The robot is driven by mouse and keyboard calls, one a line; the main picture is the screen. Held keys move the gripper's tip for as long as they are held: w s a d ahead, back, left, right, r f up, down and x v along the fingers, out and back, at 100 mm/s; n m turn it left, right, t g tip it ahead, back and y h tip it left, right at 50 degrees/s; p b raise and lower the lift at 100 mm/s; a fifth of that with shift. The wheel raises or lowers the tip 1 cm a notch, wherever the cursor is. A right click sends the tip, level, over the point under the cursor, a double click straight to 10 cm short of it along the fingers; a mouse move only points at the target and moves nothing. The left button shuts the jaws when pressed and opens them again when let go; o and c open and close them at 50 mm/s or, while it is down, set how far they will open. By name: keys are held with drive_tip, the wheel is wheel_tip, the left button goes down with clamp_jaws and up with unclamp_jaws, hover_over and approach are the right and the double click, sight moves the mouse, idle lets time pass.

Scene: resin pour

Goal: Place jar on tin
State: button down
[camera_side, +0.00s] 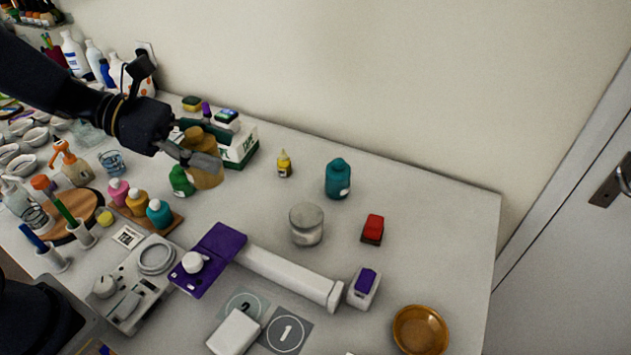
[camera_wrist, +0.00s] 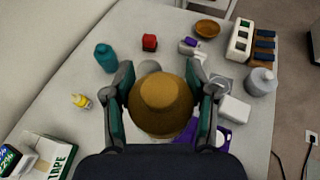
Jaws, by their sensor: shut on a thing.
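My gripper (camera_side: 198,158) is shut on a mustard-brown rounded jar (camera_side: 208,178), held at the back left of the table. In the wrist view the jar (camera_wrist: 160,100) sits between both fingers, its narrower domed top facing the camera. A squat round container with a grey lid (camera_side: 306,222), which looks like the tin, stands upright mid-table, well to the right of my gripper. In the wrist view the tin (camera_wrist: 150,66) is mostly hidden behind the jar. Whether the jar's base touches anything is hard to tell.
A teal bottle (camera_side: 338,179), a small yellow bottle (camera_side: 284,164) and a red block (camera_side: 372,229) stand around the tin. A purple-ended white device (camera_side: 285,272) lies in front. A TAPE box (camera_side: 238,148) is behind my gripper. The right back table is clear.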

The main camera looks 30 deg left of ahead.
drive_tip(key=s+d+r+m+g+h, duration=0.1)
drive_tip(key=s+d+m+g, duration=0.15)
drive_tip(key=d, duration=0.45)
hover_over(317, 218)
wheel_tip(317, 218, down, 9)
drive_tip(key=shift+f, duration=0.2)
drive_tip(key=shift+w+f, duration=0.1)
drive_tip(key=shift+f, duration=1.5)
drive_tip(key=shift+c, duration=1.7)
unclamp_jaws()
drive_tip(key=shift+f, duration=0.15)
